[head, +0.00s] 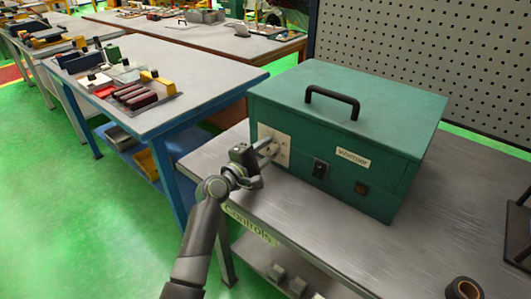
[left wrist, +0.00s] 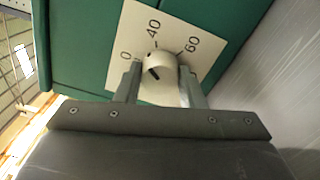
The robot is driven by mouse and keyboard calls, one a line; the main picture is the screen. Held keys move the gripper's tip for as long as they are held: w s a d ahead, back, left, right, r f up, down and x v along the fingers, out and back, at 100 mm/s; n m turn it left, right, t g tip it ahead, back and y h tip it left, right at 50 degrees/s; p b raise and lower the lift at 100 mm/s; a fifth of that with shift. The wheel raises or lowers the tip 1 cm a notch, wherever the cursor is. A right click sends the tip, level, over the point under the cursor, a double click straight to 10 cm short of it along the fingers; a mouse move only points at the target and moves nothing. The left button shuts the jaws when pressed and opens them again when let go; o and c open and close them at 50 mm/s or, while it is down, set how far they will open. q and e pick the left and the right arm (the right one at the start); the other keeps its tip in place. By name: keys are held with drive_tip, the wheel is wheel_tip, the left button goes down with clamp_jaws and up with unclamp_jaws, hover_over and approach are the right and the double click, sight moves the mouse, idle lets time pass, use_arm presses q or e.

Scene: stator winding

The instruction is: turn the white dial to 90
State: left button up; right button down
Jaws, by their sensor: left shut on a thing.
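The white dial (left wrist: 158,66) sits on a pale scale plate (left wrist: 200,30) on the front of the green box (head: 340,120). In the left wrist view the scale figures 0, 40 and 60 show; the lower part of the scale is hidden by my gripper. A dark mark shows on the dial's face, but I cannot tell exactly which figure it points to. My left gripper (left wrist: 160,88) has one finger on each side of the dial and is shut on it. In the head view the left gripper (head: 272,150) covers the dial, and the plate (head: 283,138) shows behind it.
The box has a black handle (head: 332,97), a black switch (head: 320,168) and a small reddish-brown switch (head: 361,188). It stands on a grey metal bench (head: 330,235). A dark roll (head: 463,290) lies at the bench's front right. A blue-framed table (head: 190,75) with parts stands at left.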

use_arm(q)
drive_tip(key=shift+f, duration=0.1)
idle(0.3)
drive_tip(key=o, duration=1)
drive_tip(key=v, duration=1.7)
drive_tip(key=shift+s+a, duration=0.15)
drive_tip(key=shift+s, duration=0.05)
